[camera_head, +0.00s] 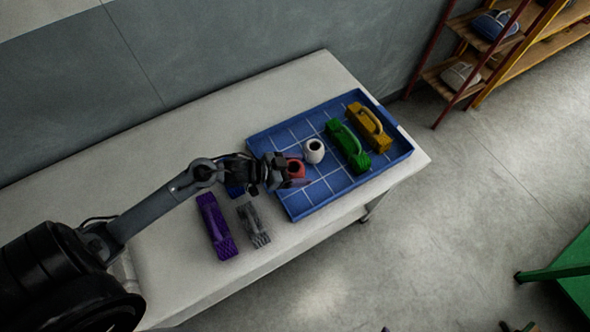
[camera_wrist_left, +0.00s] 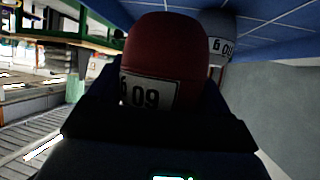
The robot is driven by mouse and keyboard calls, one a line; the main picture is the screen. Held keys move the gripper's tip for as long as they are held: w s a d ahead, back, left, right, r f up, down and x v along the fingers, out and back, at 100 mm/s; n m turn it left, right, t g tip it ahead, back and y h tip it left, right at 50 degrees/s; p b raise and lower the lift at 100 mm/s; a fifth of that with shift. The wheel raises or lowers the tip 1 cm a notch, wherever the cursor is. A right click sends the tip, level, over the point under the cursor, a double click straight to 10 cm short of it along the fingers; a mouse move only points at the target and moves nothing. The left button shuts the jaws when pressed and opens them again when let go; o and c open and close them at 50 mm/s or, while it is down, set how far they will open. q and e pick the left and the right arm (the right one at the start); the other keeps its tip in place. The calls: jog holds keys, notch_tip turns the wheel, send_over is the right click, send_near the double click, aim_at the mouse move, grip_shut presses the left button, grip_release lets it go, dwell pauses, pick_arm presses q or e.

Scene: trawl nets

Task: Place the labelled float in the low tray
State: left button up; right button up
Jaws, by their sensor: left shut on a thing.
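My left gripper (camera_head: 285,172) is shut on a red float (camera_head: 296,168) over the left part of the low blue tray (camera_head: 322,193). In the left wrist view the red float (camera_wrist_left: 158,52) fills the middle and bears a white label reading about "6 09". A white float (camera_head: 313,151) stands in the tray just right of the red one; it shows grey behind the red float in the left wrist view (camera_wrist_left: 220,38) and also has a label. I cannot tell whether the red float touches the tray floor. My right gripper is not in view.
The tray also holds a green handled block (camera_head: 347,146) and a yellow one (camera_head: 370,128) on its right side. A purple block (camera_head: 216,226) and a grey block (camera_head: 253,225) lie on the white table (camera_head: 190,145) left of the tray. A blue thing (camera_head: 235,190) is partly hidden under my arm.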

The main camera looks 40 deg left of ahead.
aim_at(292, 171)
pick_arm(q)
jog(key=a+f, duration=0.1)
jog(key=w+a, duration=0.1)
jog(key=shift+w+a+f, duration=0.1)
jog(key=shift+a+f, duration=0.2)
jog(key=shift+f, duration=0.05)
jog(key=shift+f+b, duration=0.65)
jog(key=shift+f, duration=1.3)
jog(key=shift+f, duration=0.1)
jog(key=o, duration=1.1)
jog(key=shift+c, duration=0.2)
jog(key=shift+s+a+r, duration=0.1)
jog(key=shift+s+r, duration=0.15)
jog(key=p+v, duration=0.2)
jog(key=v, duration=0.9)
jog(key=shift+s, duration=0.2)
jog(key=shift+a, duration=0.15)
